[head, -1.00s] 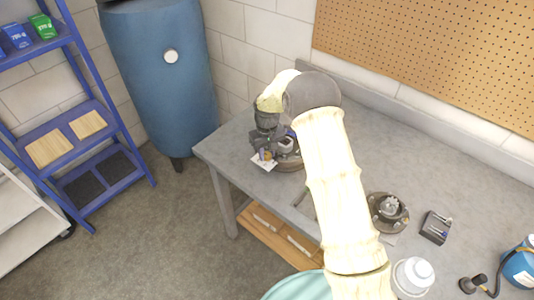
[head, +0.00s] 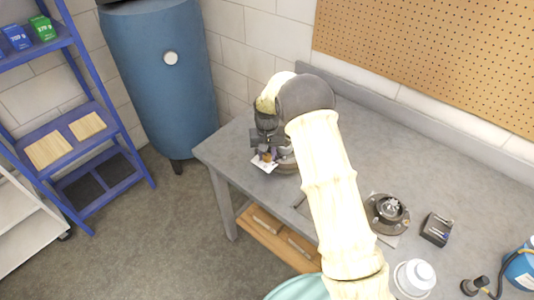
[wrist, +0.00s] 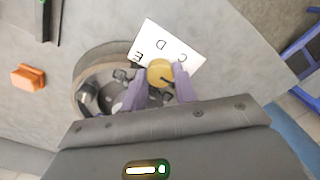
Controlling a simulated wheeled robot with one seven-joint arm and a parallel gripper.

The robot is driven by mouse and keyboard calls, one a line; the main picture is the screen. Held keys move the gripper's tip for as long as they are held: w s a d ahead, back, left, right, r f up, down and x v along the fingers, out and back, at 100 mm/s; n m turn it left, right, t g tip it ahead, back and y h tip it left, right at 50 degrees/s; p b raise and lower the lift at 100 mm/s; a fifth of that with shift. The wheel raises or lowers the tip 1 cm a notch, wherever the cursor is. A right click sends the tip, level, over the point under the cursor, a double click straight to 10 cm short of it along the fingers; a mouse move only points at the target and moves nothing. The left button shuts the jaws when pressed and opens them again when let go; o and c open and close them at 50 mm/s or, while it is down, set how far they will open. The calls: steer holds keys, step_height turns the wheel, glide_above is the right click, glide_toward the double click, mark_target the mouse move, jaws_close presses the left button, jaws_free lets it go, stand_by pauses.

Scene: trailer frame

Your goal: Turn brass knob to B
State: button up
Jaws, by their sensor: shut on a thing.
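The brass knob (wrist: 159,70) is round and yellow, with a dark line on its face toward the lower right. It sits by a white card (wrist: 172,46) lettered E, D and C; no B shows, and part of the card is hidden. My gripper (wrist: 160,80) has its two purple fingers on either side of the knob and is shut on it. In the head view the gripper (head: 264,155) is small at the bench's left end, above the card (head: 264,165), and the knob is mostly hidden there.
A round metal housing (wrist: 88,75) stands beside the knob. An orange block (wrist: 28,77) lies on the grey bench (head: 350,135). A blue tank (head: 160,85) stands behind.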

mark_target(267, 156)
steer(key=o, duration=1)
steer(key=shift+r, duration=0.1)
step_height(267, 156, up, 17)
steer(key=shift+r+b, duration=0.15)
steer(key=shift+b, duration=0.95)
steer(key=s+d+f+t, duration=0.1)
steer(key=s+d, duration=0.5)
steer(key=s, duration=0.3)
steer(key=s+d+f+m, duration=0.1)
steer(key=s+d+f, duration=0.1)
steer(key=s+d, duration=0.3)
steer(key=s+d+f+t, duration=0.1)
steer(key=s+d, duration=0.5)
steer(key=s, duration=0.7)
steer(key=shift+s+d+f+t, duration=0.15)
steer(key=shift+d+f+t, duration=0.1)
steer(key=shift+d+t, duration=0.1)
